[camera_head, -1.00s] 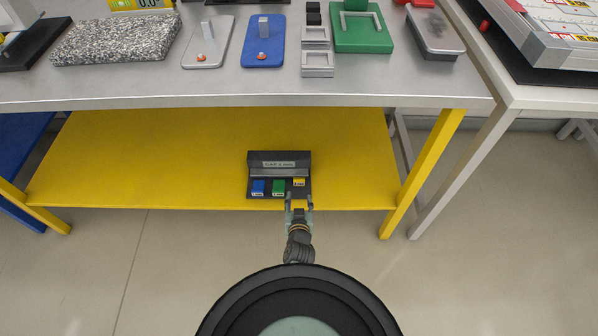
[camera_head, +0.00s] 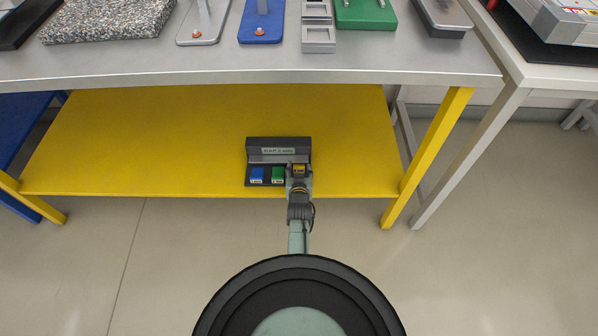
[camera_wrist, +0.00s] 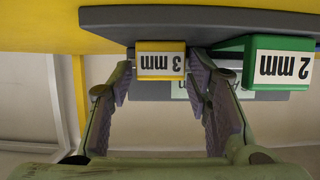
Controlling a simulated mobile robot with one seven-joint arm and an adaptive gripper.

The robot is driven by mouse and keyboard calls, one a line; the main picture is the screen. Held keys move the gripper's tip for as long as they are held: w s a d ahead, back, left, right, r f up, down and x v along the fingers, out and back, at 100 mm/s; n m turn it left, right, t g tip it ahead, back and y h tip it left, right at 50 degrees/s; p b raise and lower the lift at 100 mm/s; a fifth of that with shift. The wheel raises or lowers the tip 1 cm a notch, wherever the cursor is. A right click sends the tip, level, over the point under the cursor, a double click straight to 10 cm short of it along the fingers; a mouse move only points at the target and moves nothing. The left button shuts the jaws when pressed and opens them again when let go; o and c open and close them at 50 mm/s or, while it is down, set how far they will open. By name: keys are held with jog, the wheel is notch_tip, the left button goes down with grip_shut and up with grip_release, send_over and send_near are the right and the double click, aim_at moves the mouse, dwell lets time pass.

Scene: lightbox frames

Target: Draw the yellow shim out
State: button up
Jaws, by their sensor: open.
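The yellow shim (camera_head: 299,168), labelled 3 mm, sits in the right slot of a dark holder (camera_head: 279,143) on the yellow shelf. In the wrist view, which looks upside down, its front tab (camera_wrist: 160,60) shows between my fingers. My gripper (camera_head: 299,178) is open, with one finger on each side of the tab; it also shows in the wrist view (camera_wrist: 159,82). The left finger in that view stands slightly apart from the tab. The right finger lies in the space between the yellow tab and the green shim (camera_wrist: 278,65); whether it touches either is unclear.
The green shim, labelled 2 mm, and a blue shim (camera_head: 257,174) sit left of the yellow one in the head view. The yellow shelf (camera_head: 150,140) is otherwise bare. A grey tabletop (camera_head: 220,78) overhangs it, and a yellow leg (camera_head: 430,150) stands to the right.

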jog(key=shift+c, duration=0.6)
grip_shut()
